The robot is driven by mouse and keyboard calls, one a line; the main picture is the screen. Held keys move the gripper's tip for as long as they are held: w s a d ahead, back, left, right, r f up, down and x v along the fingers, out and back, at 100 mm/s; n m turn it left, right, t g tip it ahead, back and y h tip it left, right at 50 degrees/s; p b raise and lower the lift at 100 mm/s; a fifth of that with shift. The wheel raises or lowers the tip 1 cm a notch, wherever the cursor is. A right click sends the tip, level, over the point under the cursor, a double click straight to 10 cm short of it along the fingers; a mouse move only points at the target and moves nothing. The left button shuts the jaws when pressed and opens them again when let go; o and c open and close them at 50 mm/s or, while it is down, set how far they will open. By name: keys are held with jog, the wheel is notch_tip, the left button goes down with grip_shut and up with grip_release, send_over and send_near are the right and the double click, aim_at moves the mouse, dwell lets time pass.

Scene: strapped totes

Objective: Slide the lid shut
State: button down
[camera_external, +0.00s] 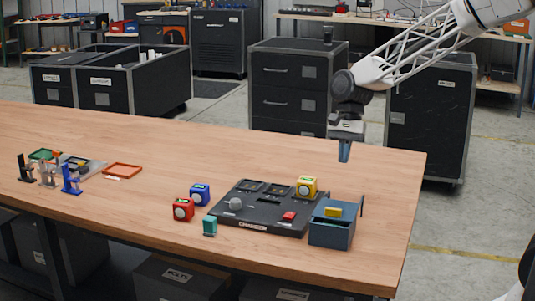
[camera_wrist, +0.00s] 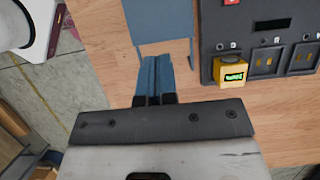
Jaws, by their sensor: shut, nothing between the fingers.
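A blue-grey box (camera_external: 331,235) stands near the front right of the table, with a small yellow block (camera_external: 333,211) at its top. A thin dark upright piece (camera_external: 362,205) rises at its right side; I cannot tell for sure whether it belongs to the lid. In the wrist view a flat blue-grey panel (camera_wrist: 158,22), apparently the lid or box top, ends in a thin edge just beyond my fingertips. My gripper (camera_external: 344,158) is shut and empty, above the table and behind the box. Its blue fingers (camera_wrist: 154,62) point toward the panel's edge, apparently without touching it.
A dark control panel (camera_external: 250,215) lies left of the box, with a yellow cube (camera_external: 306,187) at its back right and a red button (camera_external: 289,216). Red (camera_external: 183,209) and blue (camera_external: 200,194) cubes and a teal block (camera_external: 210,226) stand left. The table behind the box is clear.

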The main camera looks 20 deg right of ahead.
send_near(331, 217)
jog(key=f, duration=0.1)
jog(key=w+d+f, duration=0.1)
jog(key=f, duration=0.1)
jog(key=w+d+f, duration=0.1)
jog(key=f, duration=0.1)
jog(key=shift+w+d+f, duration=0.15)
jog(key=shift+d+f, duration=0.05)
jog(key=shift+s+a+r, duration=0.15)
jog(key=shift+s+a, duration=0.5)
jog(key=shift+a, duration=0.05)
jog(key=shift+s+a, duration=0.7)
jog(key=shift+s+a, duration=1.3)
jog(key=shift+d, duration=0.1)
